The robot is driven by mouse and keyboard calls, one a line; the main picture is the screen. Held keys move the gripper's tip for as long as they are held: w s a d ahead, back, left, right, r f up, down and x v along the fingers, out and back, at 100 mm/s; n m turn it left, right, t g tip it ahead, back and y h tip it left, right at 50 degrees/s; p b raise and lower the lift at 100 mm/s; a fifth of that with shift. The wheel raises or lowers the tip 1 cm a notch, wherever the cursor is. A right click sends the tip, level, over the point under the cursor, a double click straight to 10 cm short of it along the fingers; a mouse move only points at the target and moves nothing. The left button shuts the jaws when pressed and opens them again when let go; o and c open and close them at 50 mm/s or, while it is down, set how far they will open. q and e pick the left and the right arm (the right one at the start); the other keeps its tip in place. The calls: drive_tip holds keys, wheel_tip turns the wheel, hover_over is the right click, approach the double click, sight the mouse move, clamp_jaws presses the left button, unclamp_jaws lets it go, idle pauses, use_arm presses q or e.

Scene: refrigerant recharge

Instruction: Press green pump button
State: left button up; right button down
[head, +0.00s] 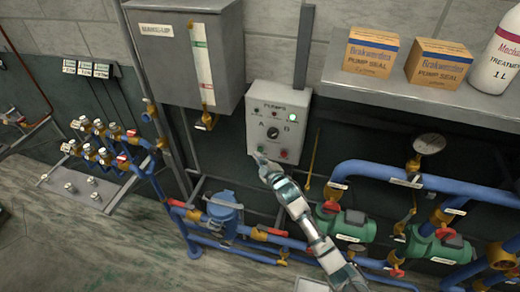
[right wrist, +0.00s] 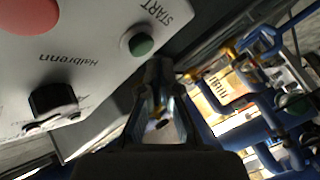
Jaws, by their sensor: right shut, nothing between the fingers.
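The grey pump control box (head: 297,100), labelled PUMPS, hangs on the wall in the head view. The green button (right wrist: 141,45) sits beside the word START in the right wrist view. In the head view the fingers cover the place at the box's lower left. My right gripper (head: 261,161) is shut and empty at the box's lower left edge. In the right wrist view its fingertips (right wrist: 160,68) are close beside the green button; I cannot tell whether they touch it. My left gripper is not in view.
A red button (head: 284,154) and a black selector knob (head: 273,132) are on the same panel. A grey tank (head: 184,50) hangs to the left. Blue pipes (head: 380,170) and green pumps (head: 346,226) lie below right. A shelf (head: 440,92) holds boxes and a bottle.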

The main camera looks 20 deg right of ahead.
drive_tip(key=s+a+p, duration=0.1)
drive_tip(key=s, duration=0.1)
drive_tip(key=s+a+p, duration=0.2)
drive_tip(key=shift+s, duration=0.1)
idle(0.5)
drive_tip(key=shift+d, duration=0.1)
idle(0.6)
